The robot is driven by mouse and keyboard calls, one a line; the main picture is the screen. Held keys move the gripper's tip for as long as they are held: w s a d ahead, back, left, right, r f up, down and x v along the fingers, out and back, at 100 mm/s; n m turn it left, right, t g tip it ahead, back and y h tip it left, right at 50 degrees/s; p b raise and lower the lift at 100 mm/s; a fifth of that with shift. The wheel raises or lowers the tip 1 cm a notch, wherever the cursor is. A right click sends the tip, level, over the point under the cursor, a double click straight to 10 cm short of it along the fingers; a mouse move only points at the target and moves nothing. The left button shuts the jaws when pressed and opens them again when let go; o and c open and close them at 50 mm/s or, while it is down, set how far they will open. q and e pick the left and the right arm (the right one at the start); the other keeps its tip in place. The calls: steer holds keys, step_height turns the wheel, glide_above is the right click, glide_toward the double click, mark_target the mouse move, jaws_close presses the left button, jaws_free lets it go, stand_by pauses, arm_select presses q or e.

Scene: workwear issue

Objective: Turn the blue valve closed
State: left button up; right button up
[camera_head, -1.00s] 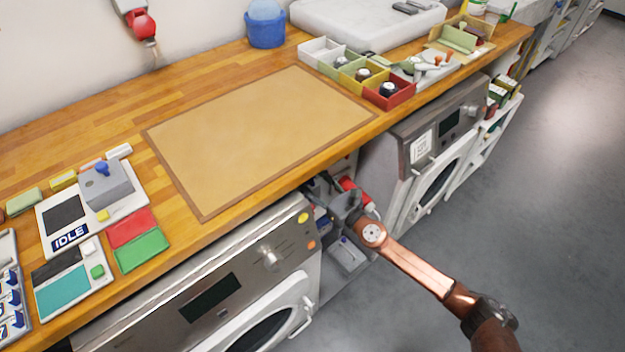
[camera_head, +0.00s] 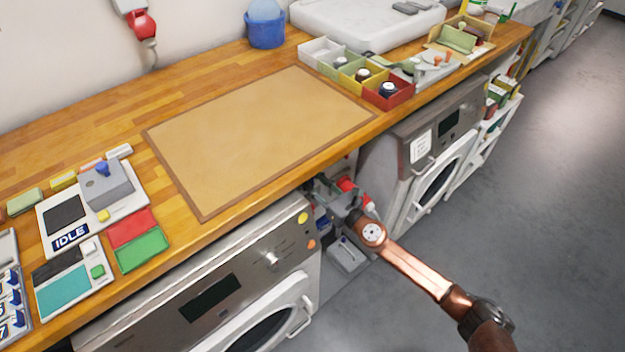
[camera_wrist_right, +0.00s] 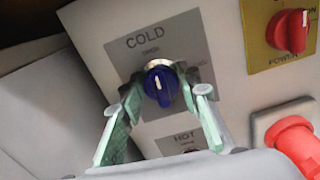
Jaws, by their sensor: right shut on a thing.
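The blue valve (camera_wrist_right: 161,85) is a round dark blue knob on a grey plate marked COLD, in the right wrist view. A pale line on its face points roughly up, toward the small word OPEN. A second word at its right is partly hidden by a finger. My right gripper (camera_wrist_right: 160,88) has its two greenish fingers on either side of the knob, shut on it. In the head view my right gripper (camera_head: 335,190) reaches into the gap between two washing machines, below the counter edge; the knob is hidden there. My left gripper is not in view.
A red power knob (camera_wrist_right: 290,32) on a yellow plate sits right of the valve, with a red fitting (camera_wrist_right: 292,140) below it. A HOT plate (camera_wrist_right: 183,145) is under the valve. The wooden counter (camera_head: 215,75) overhangs; machines (camera_head: 215,290) flank the gap.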

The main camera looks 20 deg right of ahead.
steer(key=shift+d+m, duration=0.1)
steer(key=shift+m, duration=1.1)
steer(key=shift+m+p, duration=0.5)
steer(key=shift+m, duration=0.4)
steer(key=m+p, duration=0.1)
steer(key=m, duration=0.2)
steer(key=m+p, duration=0.2)
steer(key=m, duration=0.2)
steer(key=shift+w+d, duration=0.1)
steer(key=shift+d, duration=0.1)
steer(key=m+p, duration=0.2)
steer(key=m, duration=0.2)
steer(key=shift+f, duration=0.15)
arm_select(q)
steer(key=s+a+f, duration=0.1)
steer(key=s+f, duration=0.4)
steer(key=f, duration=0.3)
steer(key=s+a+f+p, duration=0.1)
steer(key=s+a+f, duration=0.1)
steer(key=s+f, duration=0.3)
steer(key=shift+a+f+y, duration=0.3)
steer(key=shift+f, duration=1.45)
arm_select(e)
steer(key=shift+f+m, duration=0.15)
steer(key=shift+m, duration=0.85)
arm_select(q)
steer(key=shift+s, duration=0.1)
arm_select(e)
steer(key=o, duration=1.1)
